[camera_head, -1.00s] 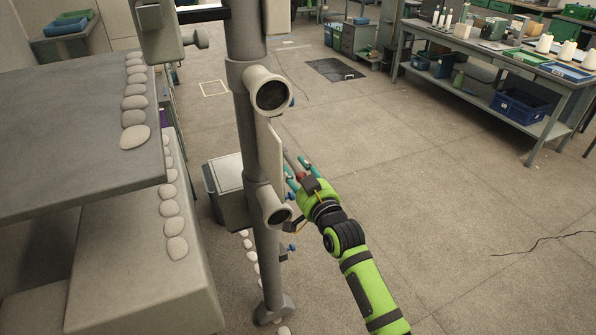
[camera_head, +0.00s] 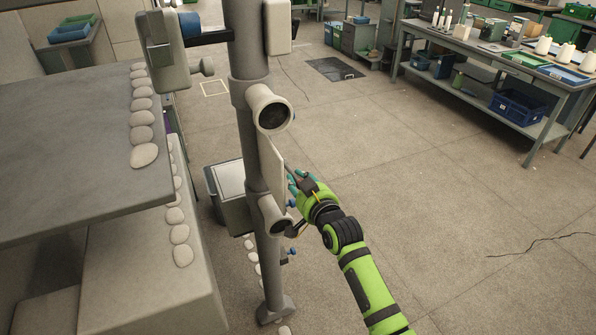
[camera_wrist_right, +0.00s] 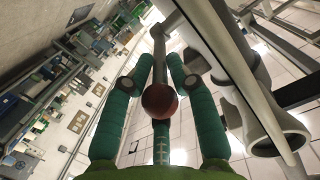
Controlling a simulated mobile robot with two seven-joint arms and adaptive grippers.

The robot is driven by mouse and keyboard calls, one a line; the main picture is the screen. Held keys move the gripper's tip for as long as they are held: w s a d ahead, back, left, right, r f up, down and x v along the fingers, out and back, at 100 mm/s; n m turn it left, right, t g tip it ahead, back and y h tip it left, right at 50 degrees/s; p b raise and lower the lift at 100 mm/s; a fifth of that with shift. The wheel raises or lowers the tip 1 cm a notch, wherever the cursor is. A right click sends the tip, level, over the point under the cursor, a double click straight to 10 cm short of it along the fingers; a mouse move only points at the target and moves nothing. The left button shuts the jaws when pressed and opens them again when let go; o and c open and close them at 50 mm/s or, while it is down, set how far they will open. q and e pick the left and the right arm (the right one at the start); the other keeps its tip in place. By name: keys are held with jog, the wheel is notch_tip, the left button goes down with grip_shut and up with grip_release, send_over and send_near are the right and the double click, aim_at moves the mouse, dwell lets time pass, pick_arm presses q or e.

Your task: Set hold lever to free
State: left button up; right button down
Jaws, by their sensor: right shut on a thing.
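The hold lever is a thin grey rod with a round dark-red knob (camera_wrist_right: 160,101), seen in the right wrist view. The knob sits between the green-teal fingers of my right gripper (camera_wrist_right: 160,95), which are closed in around it. In the head view my right gripper (camera_head: 299,181) is beside the grey upright post (camera_head: 250,160), at a flat pale plate (camera_head: 272,168) on it. My left gripper is not in view.
Two flared grey tubes (camera_head: 271,108) stick out from the post, one above and one below the plate. A grey machine table (camera_head: 80,150) with several pale rounded pieces stands at left. A workbench (camera_head: 500,60) is far right. Open floor lies between.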

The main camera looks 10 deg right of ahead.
aim_at(296, 175)
jog(key=r+g+p, duration=0.1)
jog(key=r+p, duration=0.1)
jog(key=p, duration=0.1)
jog(key=shift+w+a+r+g+h, duration=0.1)
jog(key=shift+w+g+h, duration=0.1)
jog(key=shift+g+h, duration=0.15)
jog(key=shift+w+r+g+p, duration=0.1)
jog(key=shift+r+g+p, duration=0.1)
jog(key=shift+g+p, duration=0.2)
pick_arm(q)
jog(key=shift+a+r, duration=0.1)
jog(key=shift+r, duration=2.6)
pick_arm(e)
jog(key=shift+w+a+r+g+h, duration=0.1)
jog(key=shift+w+r+g+h, duration=0.25)
jog(key=shift+g, duration=0.3)
jog(key=shift+w+a+r+g+h, duration=0.15)
jog(key=shift+r+g, duration=0.25)
jog(key=shift+g, duration=0.2)
jog(key=shift+d, duration=0.1)
jog(key=c, duration=1.3)
grip_release()
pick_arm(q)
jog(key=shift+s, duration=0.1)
pick_arm(e)
jog(key=shift+s, duration=0.1)
jog(key=v, duration=1.2)
